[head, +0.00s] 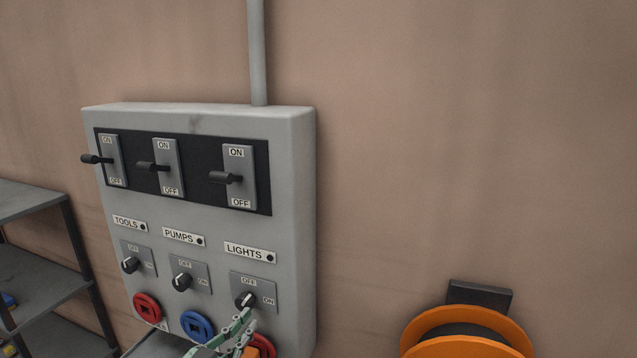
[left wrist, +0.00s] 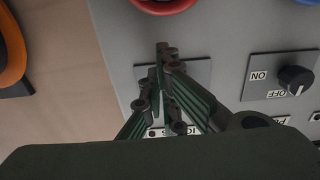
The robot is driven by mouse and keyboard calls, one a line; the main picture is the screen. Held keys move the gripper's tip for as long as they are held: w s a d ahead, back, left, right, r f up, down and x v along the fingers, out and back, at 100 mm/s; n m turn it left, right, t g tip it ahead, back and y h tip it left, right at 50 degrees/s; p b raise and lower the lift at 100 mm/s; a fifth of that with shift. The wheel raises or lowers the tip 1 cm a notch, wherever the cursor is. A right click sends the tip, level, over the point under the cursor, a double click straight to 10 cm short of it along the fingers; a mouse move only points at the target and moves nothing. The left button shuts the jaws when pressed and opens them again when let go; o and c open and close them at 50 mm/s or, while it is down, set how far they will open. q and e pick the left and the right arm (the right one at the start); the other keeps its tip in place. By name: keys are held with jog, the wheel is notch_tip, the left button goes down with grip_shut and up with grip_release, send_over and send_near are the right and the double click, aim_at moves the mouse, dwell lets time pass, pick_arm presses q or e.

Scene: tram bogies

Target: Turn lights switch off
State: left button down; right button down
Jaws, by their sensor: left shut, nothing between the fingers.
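The lights switch (head: 245,300) is a black rotary knob on a grey plate, under the LIGHTS label (head: 250,252) at the panel's lower right. OFF is printed above the knob and ON to its right. I cannot tell which way its pointer is turned. My left gripper (head: 247,315) is shut and empty, with its green fingertips at or just below the knob; I cannot tell if they touch. In the left wrist view, turned upside down, the shut fingers (left wrist: 165,52) lie across the lights plate (left wrist: 198,72) and hide its knob. My right gripper is not in view.
The grey panel (head: 215,120) has several lever breakers on top. The PUMPS knob (head: 181,281) and TOOLS knob (head: 130,265) are to the left. Red and blue sockets (head: 146,307) sit below. An orange reel (head: 465,335) is at lower right, a shelf (head: 40,275) at left.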

pick_arm(q)
jog(key=shift+s+a, duration=0.1)
jog(key=shift+s, duration=0.25)
jog(key=v, duration=0.2)
jog(key=p+v, duration=0.1)
jog(key=v, duration=0.1)
jog(key=shift+s+a, duration=0.1)
jog(key=shift+a, duration=0.25)
jog(key=w+a+r+m+b, duration=0.1)
jog(key=w+a+m+b, duration=0.1)
jog(key=w+m+b, duration=0.4)
jog(key=shift+w+r+b, duration=0.15)
jog(key=shift+w+b, duration=0.1)
jog(key=shift+b, duration=0.45)
